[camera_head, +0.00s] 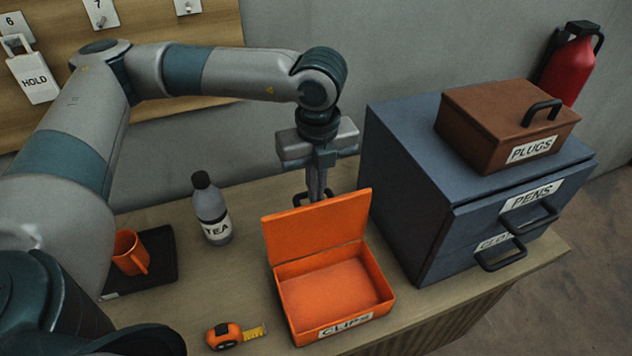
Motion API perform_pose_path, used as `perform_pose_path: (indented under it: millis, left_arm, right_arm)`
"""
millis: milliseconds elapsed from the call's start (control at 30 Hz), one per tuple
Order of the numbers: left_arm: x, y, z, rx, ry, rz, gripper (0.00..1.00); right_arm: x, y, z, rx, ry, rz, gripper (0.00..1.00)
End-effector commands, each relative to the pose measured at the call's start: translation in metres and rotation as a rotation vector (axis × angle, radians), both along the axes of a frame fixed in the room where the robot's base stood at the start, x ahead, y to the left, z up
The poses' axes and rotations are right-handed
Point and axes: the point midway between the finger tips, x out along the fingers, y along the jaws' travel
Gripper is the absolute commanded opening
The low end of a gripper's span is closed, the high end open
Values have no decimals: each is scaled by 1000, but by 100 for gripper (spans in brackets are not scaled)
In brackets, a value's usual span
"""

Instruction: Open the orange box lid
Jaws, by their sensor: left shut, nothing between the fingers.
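The orange box (385,298), labelled CLIPS, stands near the front of the table. Its lid (315,228) stands up along the back edge, so the box is open and its inside looks empty. My left gripper (318,198) points down just behind the raised lid. Its fingers are together with nothing between them, and their tips are partly hidden by the lid. A dark handle (300,199) shows behind the lid's top edge, beside the fingers. Whether the fingers touch the lid or handle I cannot tell. My right gripper does not show.
A blue-grey drawer cabinet (408,190) with a brown PLUGS box (480,112) on top stands close at right. A TEA bottle (211,208), an orange mug (130,253) on a dark tray (165,285) and a tape measure (225,336) are at left. A red canister (570,68) is behind.

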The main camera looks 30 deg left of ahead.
Motion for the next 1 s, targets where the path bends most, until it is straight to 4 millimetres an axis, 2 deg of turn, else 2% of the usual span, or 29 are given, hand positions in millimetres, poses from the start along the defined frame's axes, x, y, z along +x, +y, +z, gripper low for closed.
perform_pose_path:
  millis: [267, 633, 1000]
  left_arm:
    - [2, 2, -2, -7, 7, 2, 0]
    - [19, 21, -11, -118, 106, 5, 0]
    - [22, 24, -8, -140, 125, -1, 0]
  right_arm:
    - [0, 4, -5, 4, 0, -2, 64]
    - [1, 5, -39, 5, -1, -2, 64]
    - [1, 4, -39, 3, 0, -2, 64]
